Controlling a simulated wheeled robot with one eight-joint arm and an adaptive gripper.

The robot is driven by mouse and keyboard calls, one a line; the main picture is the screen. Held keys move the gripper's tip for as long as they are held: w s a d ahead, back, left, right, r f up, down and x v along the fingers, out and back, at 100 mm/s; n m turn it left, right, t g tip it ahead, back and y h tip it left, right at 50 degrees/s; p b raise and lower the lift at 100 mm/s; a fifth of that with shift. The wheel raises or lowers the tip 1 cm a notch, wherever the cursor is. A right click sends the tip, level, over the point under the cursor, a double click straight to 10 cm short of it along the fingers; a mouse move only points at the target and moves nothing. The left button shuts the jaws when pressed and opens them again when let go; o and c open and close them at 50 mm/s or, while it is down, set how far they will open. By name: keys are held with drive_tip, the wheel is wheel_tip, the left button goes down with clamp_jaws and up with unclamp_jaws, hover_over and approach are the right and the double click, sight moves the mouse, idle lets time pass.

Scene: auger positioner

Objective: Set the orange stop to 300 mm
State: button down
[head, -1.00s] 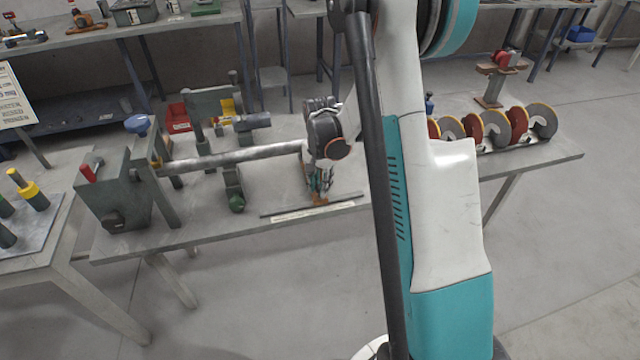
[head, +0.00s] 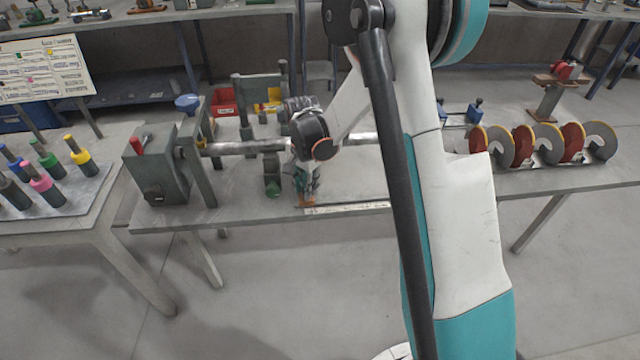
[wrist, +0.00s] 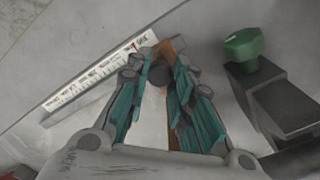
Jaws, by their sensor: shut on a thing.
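The orange stop (head: 307,201) is at the left end of the white scale (head: 350,208) on the table's front edge in the head view. In the wrist view the stop (wrist: 174,46) shows behind and between the fingers, close to one end of the scale (wrist: 98,74). My gripper (head: 304,187) points down over the stop. In the wrist view my gripper (wrist: 163,76) has its teal fingers closed around a dark knob on the stop. The fingers hide part of the stop. The scale's figures are too blurred to read surely.
A dark clamp with a green knob (wrist: 242,45) stands close right of my fingers in the wrist view. A long metal tube (head: 235,147) runs behind my gripper from the grey-green box (head: 158,172). Red and grey discs (head: 545,143) stand at the table's right.

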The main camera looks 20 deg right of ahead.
drive_tip(key=shift+w+a, duration=0.1)
drive_tip(key=shift+a, duration=0.15)
drive_tip(key=c, duration=1.4)
unclamp_jaws()
drive_tip(key=shift+a, duration=0.15)
drive_tip(key=shift+o, duration=0.2)
drive_tip(key=shift+r, duration=0.25)
wheel_tip(320, 180, up, 12)
drive_tip(key=shift+f, duration=0.25)
